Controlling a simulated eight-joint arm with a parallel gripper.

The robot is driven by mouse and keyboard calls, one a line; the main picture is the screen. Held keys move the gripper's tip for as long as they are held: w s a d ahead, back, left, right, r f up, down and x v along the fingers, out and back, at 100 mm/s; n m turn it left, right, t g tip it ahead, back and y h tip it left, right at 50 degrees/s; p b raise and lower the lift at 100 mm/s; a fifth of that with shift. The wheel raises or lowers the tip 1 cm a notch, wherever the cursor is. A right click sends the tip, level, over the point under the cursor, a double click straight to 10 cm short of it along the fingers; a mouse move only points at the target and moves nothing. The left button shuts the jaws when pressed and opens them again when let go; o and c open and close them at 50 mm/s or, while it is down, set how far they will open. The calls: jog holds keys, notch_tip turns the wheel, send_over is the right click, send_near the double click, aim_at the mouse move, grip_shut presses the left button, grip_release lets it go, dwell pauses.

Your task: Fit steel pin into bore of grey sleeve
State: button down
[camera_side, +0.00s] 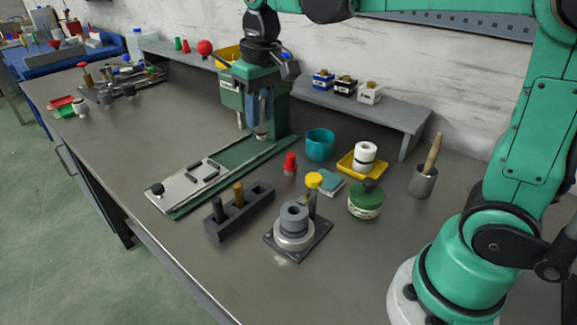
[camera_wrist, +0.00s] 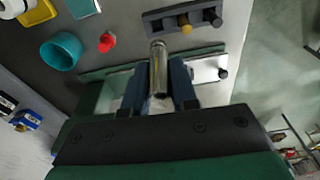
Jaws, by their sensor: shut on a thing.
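The steel pin (camera_wrist: 158,68) is a shiny cylinder held between the two blue-grey fingers of my gripper (camera_wrist: 162,88) in the wrist view. In the side view my gripper (camera_side: 259,122) is shut on it, with the pin's lower end (camera_side: 261,133) pointing down above the green fixture plate. The grey sleeve (camera_side: 293,219) stands upright in the side view with its dark bore facing up. It sits on a pale round collar on a dark square base plate (camera_side: 313,246), nearer the camera and to the right of my gripper. The sleeve is not seen in the wrist view.
A yellow-topped post (camera_side: 314,181) rises right behind the sleeve. A dark peg rack (camera_side: 240,218) stands to its left. A red knob (camera_side: 290,166), teal cup (camera_side: 319,145), green jar (camera_side: 365,204) and yellow tray (camera_side: 349,168) are behind. The front bench is clear.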

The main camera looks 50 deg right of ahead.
jog(key=s+d+r+m, duration=0.2)
jog(key=s+d+r, duration=0.15)
jog(key=d, duration=0.45)
notch_tip(320, 180, down, 15)
jog(key=shift+s+f, duration=0.1)
jog(key=shift+a+f, duration=0.1)
jog(key=shift+f, duration=2.15)
jog(key=shift+f, duration=0.1)
jog(key=c, duration=1.1)
grip_release()
jog(key=o, duration=0.4)
